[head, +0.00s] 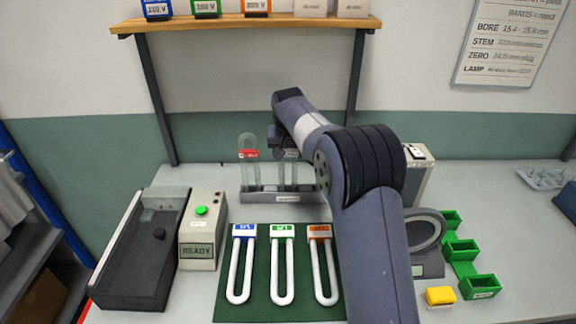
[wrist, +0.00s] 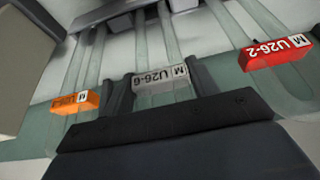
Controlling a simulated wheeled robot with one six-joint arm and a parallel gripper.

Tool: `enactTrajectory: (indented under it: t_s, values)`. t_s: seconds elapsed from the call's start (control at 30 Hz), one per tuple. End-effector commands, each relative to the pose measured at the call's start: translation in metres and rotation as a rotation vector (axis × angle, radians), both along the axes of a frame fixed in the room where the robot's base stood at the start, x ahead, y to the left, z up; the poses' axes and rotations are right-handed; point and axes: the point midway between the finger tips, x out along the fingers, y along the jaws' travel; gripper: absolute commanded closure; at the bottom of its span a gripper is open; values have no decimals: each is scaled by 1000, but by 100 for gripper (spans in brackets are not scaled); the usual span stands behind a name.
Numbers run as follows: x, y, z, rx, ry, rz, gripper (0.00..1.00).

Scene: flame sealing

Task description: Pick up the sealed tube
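Several clear glass tubes stand in a grey rack (head: 262,197) at the back of the bench. A tube with a red label (head: 249,155) stands at the rack's left; it reads U26-2 (wrist: 277,53) in the wrist view. My gripper (wrist: 160,88) is at a tube with a grey label, U26-6 (wrist: 160,79), one finger on each side of it. The fingers sit close to the label's ends; whether they press on it I cannot tell. An orange-labelled tube (wrist: 75,103) is to its left. In the head view my arm hides part of the rack. Which tube is sealed I cannot make out.
A green mat (head: 262,302) with several U-shaped tubes lies in front of the rack. A READY box (head: 202,232) and a dark tray (head: 143,255) stand left. Green bins (head: 461,250) and a yellow block (head: 440,296) are right. A wooden shelf (head: 240,23) hangs above.

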Motion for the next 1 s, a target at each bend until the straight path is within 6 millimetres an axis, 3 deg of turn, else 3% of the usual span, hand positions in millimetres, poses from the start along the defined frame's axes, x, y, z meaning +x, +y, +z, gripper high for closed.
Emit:
enactTrajectory:
  t_s: [0.43,0.77,1.0]
  values:
    - [0,0,0,0,0,0,81]
    - [1,0,9,1,-3,0,82]
    - [1,0,55,1,-5,-1,82]
